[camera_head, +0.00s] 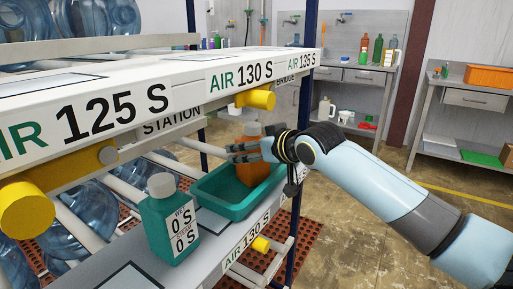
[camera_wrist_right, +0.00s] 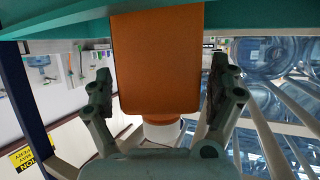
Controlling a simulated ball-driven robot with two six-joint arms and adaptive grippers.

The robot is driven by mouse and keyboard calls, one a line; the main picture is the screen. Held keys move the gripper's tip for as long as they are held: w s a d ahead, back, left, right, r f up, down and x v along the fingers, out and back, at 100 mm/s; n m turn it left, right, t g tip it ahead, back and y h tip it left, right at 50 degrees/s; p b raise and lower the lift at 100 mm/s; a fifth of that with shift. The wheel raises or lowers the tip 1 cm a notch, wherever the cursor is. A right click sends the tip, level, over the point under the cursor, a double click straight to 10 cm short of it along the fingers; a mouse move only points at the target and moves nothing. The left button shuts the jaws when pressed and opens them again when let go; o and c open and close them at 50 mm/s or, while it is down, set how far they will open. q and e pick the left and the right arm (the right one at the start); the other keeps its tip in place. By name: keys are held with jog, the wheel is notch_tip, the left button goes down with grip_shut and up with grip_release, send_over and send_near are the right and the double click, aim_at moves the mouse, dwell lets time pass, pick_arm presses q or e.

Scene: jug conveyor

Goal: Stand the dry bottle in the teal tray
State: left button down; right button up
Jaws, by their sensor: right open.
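The teal tray (camera_head: 226,211) sits on the lower shelf. An orange bottle (camera_head: 254,174) with a pale cap stands upright in it, as far as I can see. My right gripper (camera_head: 245,151) reaches in from the right at the bottle's upper part. In the right wrist view, which is upside down, the orange bottle (camera_wrist_right: 157,65) lies between the two spread fingers, with gaps on both sides. A teal bottle (camera_head: 168,226) with a white cap and a label reading "0 S" stands left of the tray. My left gripper is out of view.
The upper shelf (camera_head: 150,75) with "AIR" signs overhangs the tray, and yellow rollers (camera_head: 258,99) stick out beneath it. Large clear blue jugs (camera_head: 75,225) lie on racks behind. A dark blue post (camera_head: 300,150) stands right of the tray. The floor at right is clear.

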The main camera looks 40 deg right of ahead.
jog(key=p+v, duration=0.3)
jog(key=v, duration=0.9)
jog(key=s+d+f+g+h, duration=0.15)
jog(key=s+f, duration=0.25)
jog(key=f, duration=0.7)
jog(key=s+d+f+m+g, duration=0.1)
jog(key=s+d+f+g, duration=0.25)
jog(key=f, duration=0.75)
jog(key=s+d+f+g+h, duration=0.15)
jog(key=s+f, duration=0.35)
jog(key=f, duration=0.6)
jog(key=s+a+f+g, duration=0.2)
jog(key=s+f, duration=0.4)
jog(key=s, duration=0.4)
jog(key=s+a+f+n+g+y, duration=0.1)
jog(key=s+a+f, duration=0.4)
jog(key=s, duration=0.6)
jog(key=s+a+f+g+y, duration=0.1)
jog(key=s+a+f+g, duration=0.2)
jog(key=s+f, duration=0.5)
jog(key=s+a, duration=0.1)
jog(key=s, duration=0.2)
jog(key=shift+a+f, duration=0.2)
jog(key=shift+f, duration=0.05)
jog(key=shift+s, duration=0.1)
